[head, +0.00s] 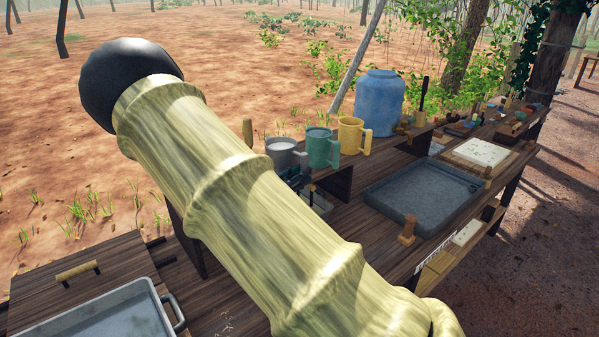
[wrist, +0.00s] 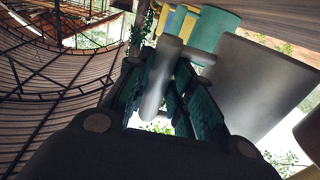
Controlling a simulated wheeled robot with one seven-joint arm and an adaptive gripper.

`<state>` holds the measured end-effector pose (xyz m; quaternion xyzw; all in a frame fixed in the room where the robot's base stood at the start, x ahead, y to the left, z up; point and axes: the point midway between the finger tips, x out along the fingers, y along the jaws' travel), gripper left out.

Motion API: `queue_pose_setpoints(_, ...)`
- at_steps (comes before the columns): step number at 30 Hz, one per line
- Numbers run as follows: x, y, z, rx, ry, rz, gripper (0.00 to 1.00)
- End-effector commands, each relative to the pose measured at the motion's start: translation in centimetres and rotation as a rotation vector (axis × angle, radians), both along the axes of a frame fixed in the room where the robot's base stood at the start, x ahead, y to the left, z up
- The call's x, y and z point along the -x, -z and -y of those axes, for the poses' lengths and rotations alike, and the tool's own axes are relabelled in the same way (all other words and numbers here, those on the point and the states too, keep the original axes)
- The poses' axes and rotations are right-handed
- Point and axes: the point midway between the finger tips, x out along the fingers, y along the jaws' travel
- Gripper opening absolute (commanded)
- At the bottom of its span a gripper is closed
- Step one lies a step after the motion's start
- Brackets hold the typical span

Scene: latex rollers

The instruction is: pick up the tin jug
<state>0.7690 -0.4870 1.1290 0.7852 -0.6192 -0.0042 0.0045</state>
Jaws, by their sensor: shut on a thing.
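The tin jug is a plain grey metal vessel. In the head view the tin jug (head: 284,148) is at the left end of a row of vessels on the raised shelf, its lower part hidden by my arm and gripper. In the wrist view its wide grey body (wrist: 265,85) fills the right side, tilted by the camera angle. My gripper (wrist: 165,85) has its dark green ribbed fingers shut on the jug's grey handle, which runs between them. In the head view only a dark bit of my gripper (head: 293,177) shows. I cannot tell whether the jug's base touches the shelf.
A green mug (head: 322,148) and a yellow mug (head: 350,136) stand close to the right of the jug. A large blue jar (head: 379,101) is farther back. A grey tray (head: 423,194) lies right on the bench, and a metal basin (head: 100,312) sits at the lower left.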

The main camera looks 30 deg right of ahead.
Motion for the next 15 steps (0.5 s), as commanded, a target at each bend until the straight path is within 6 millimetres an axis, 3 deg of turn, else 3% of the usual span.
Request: queue_pose_setpoints(15, 3.8, -0.7, -2.1, 0.003, 0.001, 0.002, 0.0)
